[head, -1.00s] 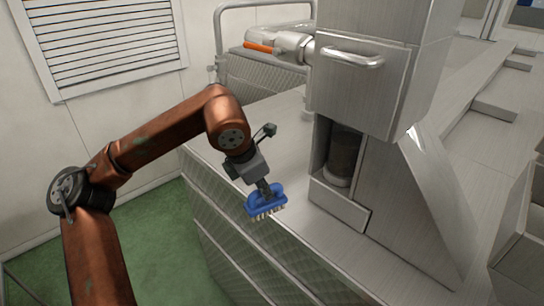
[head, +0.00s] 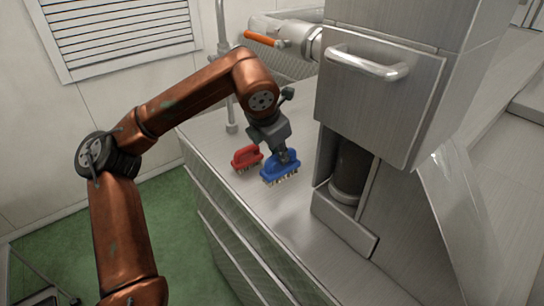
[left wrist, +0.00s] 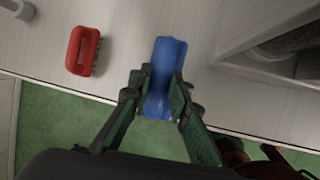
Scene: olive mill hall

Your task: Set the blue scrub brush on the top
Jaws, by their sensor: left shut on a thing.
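The blue scrub brush (head: 281,167) is held in my left gripper (head: 283,155), bristles down, above or at the steel counter top (head: 300,215). I cannot tell whether the bristles touch the surface. In the left wrist view the blue brush (left wrist: 168,62) lies between the two fingers of my left gripper (left wrist: 160,100), which are shut on it. A red scrub brush (head: 246,157) stands on the counter just left of the blue one, and it also shows in the left wrist view (left wrist: 82,50). My right gripper is not in view.
A tall steel machine (head: 375,90) with a bar handle (head: 367,64) stands right of the brush. A pipe with an orange lever (head: 262,39) is behind. A thin upright pipe (head: 228,90) rises from the counter. The front counter strip is clear.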

